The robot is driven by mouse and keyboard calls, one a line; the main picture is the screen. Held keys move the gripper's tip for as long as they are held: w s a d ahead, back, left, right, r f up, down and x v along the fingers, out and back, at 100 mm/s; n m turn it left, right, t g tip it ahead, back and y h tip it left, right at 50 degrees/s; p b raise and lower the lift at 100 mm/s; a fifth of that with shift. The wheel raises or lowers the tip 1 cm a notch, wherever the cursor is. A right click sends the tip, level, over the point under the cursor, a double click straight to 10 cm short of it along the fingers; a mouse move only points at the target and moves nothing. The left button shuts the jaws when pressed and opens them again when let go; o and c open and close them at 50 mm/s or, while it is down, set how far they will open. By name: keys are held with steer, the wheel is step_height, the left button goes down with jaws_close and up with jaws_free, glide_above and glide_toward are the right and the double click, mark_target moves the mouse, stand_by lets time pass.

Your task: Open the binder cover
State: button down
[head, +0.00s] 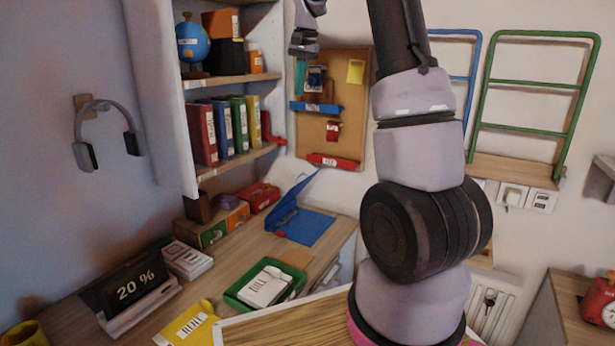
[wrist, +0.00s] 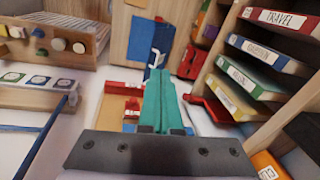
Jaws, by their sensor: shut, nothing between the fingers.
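The blue binder (head: 308,228) lies on the desk in the head view. Its cover (head: 293,198) stands raised at a slant from the left side, apart from the flat part on the right. My gripper (head: 300,80) is high above and behind the binder, in front of the corkboard by the shelf, and touches neither part of it. In the wrist view its teal fingers (wrist: 158,100) are together and empty. A blue shape (wrist: 147,42) shows beyond the fingertips there; I cannot tell whether it is the binder.
A shelf (head: 232,80) with upright binders stands close left of my gripper. The corkboard (head: 345,110) is behind it. A red box (head: 260,195), a green tray (head: 292,286) and a tablet (head: 138,290) stand on the desk (head: 235,248). Labelled binders (wrist: 262,55) fill the wrist view's right side.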

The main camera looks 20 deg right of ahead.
steer(key=s+a+r+n+t+y, duration=0.1)
steer(key=s+a+r, duration=0.15)
steer(key=s, duration=0.75)
steer(key=s+a+r+n+t, duration=0.1)
steer(key=s+a+r+t, duration=0.15)
steer(key=s, duration=0.65)
steer(key=s+a+f+y, duration=0.2)
steer(key=s+a+f, duration=0.15)
steer(key=s, duration=0.45)
steer(key=w+d+f+m+y, duration=0.35)
steer(key=w+f+m, duration=0.3)
steer(key=w, duration=0.35)
steer(key=w+d+f+m+y, duration=0.2)
steer(key=w+f+m+y, duration=0.3)
steer(key=w+f, duration=0.4)
steer(key=m+t+h, duration=0.3)
steer(key=m+t, duration=0.4)
steer(key=m, duration=0.4)
glide_toward(300, 175)
steer(key=x, duration=0.6)
steer(key=shift+a, duration=0.15)
